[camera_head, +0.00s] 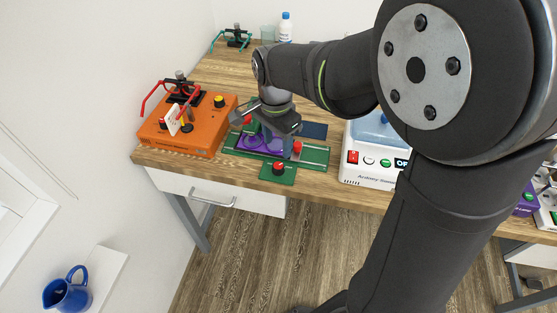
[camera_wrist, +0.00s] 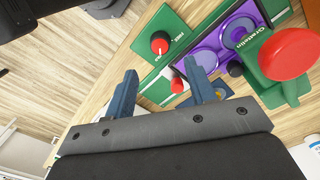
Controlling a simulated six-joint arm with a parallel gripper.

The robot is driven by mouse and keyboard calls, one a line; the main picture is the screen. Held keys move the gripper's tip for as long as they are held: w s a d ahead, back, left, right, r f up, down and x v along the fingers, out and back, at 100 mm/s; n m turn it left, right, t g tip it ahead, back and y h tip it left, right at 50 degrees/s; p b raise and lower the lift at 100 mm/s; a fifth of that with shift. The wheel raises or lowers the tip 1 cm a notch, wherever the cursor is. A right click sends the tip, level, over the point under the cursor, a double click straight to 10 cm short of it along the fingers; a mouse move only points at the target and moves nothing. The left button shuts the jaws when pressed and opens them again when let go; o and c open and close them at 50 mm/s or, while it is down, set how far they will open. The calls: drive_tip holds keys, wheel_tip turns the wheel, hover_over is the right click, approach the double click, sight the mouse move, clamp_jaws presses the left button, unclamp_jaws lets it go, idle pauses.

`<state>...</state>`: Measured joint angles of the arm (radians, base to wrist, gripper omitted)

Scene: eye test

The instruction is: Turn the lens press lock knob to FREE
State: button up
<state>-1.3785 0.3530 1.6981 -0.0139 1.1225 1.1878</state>
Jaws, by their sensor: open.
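The lens press (camera_head: 320,156) has a green base with a purple plate on the table's front part; it also shows in the wrist view (camera_wrist: 226,36). Its lock knob (camera_head: 278,168), red and black, sits on a small green plate at the front. In the wrist view the lock knob (camera_wrist: 159,44) is above and beyond the fingertips, with small white lettering beside it. Its pointer setting is too small to tell. My gripper (camera_wrist: 160,84) is open, its blue fingers apart with nothing held between them. In the head view the gripper is above the press, fingertips partly hidden.
A green arm marked Gratelin with a large red cap (camera_wrist: 288,54) stands close right of my fingers. A smaller red knob (camera_wrist: 177,85) shows between them, farther off. An orange box (camera_head: 184,137) stands left of the press, a white machine (camera_head: 358,174) right.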

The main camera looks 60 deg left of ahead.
sight(278, 165)
wheel_tip(278, 165, down, 8)
drive_tip(key=shift+d+r, duration=0.1)
drive_tip(key=shift+c, duration=0.4)
drive_tip(key=c, duration=0.9)
